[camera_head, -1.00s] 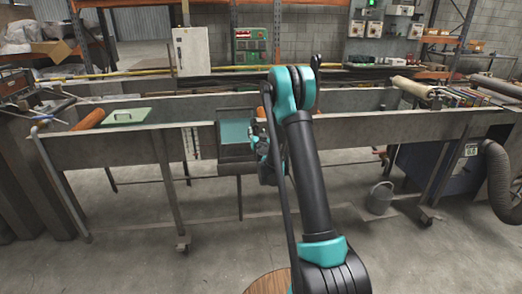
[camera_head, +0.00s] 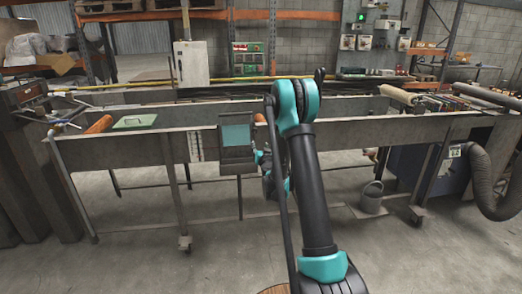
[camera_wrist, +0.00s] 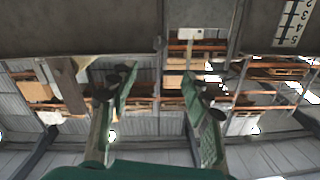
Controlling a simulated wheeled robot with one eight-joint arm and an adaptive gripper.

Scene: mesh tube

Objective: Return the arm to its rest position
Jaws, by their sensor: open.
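My gripper shows in the wrist view (camera_wrist: 158,100) with its two green-padded fingers spread apart and nothing between them. Behind the fingers the wrist view shows distant shelving and the ceiling. In the head view my arm stands raised in the middle, with its black link running up to a teal elbow. The wrist part hangs behind the arm, in front of the long metal trough table (camera_head: 110,146). My fingers are hidden in the head view.
A green-lidded tray (camera_head: 134,121) and an orange tube (camera_head: 99,124) sit on the table's left part. A teal-faced box (camera_head: 236,136) is at its front edge. A ribbed hose (camera_head: 492,185) is at right. Floor in front is clear.

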